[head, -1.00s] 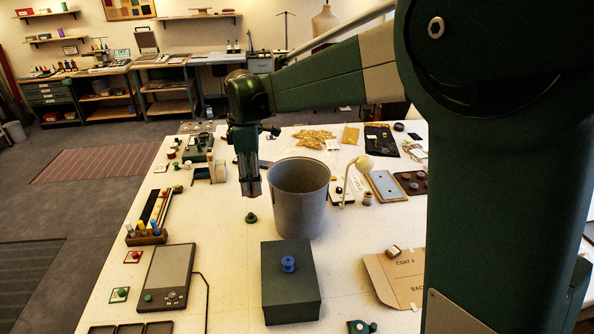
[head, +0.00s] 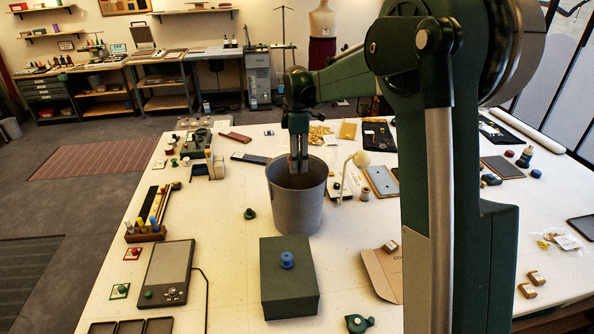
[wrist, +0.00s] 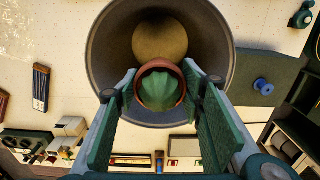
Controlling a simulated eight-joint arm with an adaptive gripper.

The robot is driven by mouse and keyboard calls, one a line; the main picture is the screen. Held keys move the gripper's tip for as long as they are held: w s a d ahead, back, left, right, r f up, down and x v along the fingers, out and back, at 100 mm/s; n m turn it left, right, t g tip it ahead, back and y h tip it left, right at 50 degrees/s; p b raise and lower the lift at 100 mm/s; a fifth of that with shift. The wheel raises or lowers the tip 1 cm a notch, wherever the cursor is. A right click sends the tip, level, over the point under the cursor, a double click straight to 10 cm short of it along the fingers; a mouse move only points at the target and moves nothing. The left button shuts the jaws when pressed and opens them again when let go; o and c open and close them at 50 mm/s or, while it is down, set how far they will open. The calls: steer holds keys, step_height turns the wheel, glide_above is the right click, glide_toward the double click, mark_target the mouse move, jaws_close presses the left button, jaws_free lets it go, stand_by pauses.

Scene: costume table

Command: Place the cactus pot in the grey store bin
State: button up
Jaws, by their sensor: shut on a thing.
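The grey store bin (head: 297,208) stands upright on the white table, left of my arm in the head view. My gripper (head: 298,168) points down over its mouth, with the fingertips at about rim height. In the wrist view, my gripper (wrist: 160,92) is shut on the cactus pot (wrist: 158,88), a round reddish-brown pot with a ribbed green cactus. The pot shows against the dark inside of the bin (wrist: 105,50), near the rim side. A tan round patch (wrist: 160,40) shows deep in the bin. In the head view I cannot make out the pot.
A dark green box (head: 290,290) with a blue spool (head: 287,259) on it stands in front of the bin.

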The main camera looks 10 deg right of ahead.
step_height(320, 180, down, 15)
steer(key=shift+f, duration=0.15)
stand_by(0.4)
steer(key=shift+f+p, duration=0.3)
steer(key=shift+f, duration=2.8)
steer(key=shift+f, duration=1.85)
steer(key=shift+f, duration=0.2)
steer(key=o, duration=1)
steer(key=shift+c, duration=0.2)
